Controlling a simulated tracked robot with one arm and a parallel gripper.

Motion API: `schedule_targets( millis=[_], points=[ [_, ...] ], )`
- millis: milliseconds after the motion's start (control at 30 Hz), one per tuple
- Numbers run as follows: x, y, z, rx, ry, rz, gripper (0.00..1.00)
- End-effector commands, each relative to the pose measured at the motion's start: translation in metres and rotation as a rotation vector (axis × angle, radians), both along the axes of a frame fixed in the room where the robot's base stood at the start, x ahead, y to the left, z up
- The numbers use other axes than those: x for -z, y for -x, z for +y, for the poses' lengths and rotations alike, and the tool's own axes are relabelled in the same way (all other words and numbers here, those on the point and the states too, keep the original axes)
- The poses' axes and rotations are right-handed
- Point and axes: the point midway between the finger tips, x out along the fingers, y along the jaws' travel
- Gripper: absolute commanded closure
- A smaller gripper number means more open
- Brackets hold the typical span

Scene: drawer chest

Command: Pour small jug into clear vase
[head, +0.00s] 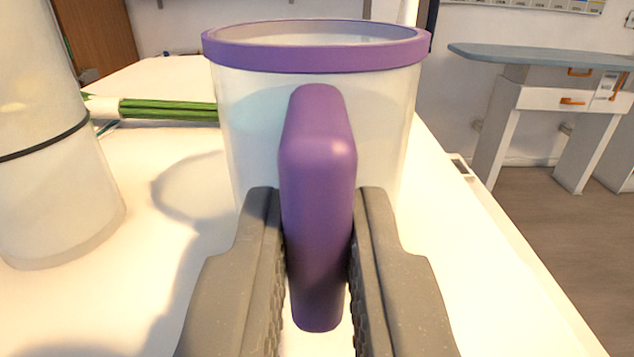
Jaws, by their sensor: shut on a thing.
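The small jug (245,130) is clear with a purple rim and a purple handle. It is upright in the middle of the head view, in front of my gripper. My gripper (317,240) is shut on the purple handle, with one grey finger on each side of it. A tall, clear, round vessel with a dark band (50,150), which looks like the clear vase, stands upright on the table at the left. Its top is cut off by the picture edge. A gap of bare table separates it from the jug. I cannot tell whether the jug's base touches the table.
The white table (150,270) is mostly bare between the vessels. A green bundle with a white end (165,108) lies behind them. The table's right edge (520,250) runs close by the jug. A desk with drawers (555,90) stands beyond at the right.

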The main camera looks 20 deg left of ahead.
Motion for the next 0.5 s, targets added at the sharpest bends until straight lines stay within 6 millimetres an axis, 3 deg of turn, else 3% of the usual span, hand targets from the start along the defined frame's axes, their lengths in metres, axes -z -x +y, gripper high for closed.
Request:
schedule_targets(
  millis=[500],
  points=[
    [-0.012, 0.000, 0.000, 0.000, -0.001, -0.003, 1.00]
  ],
)
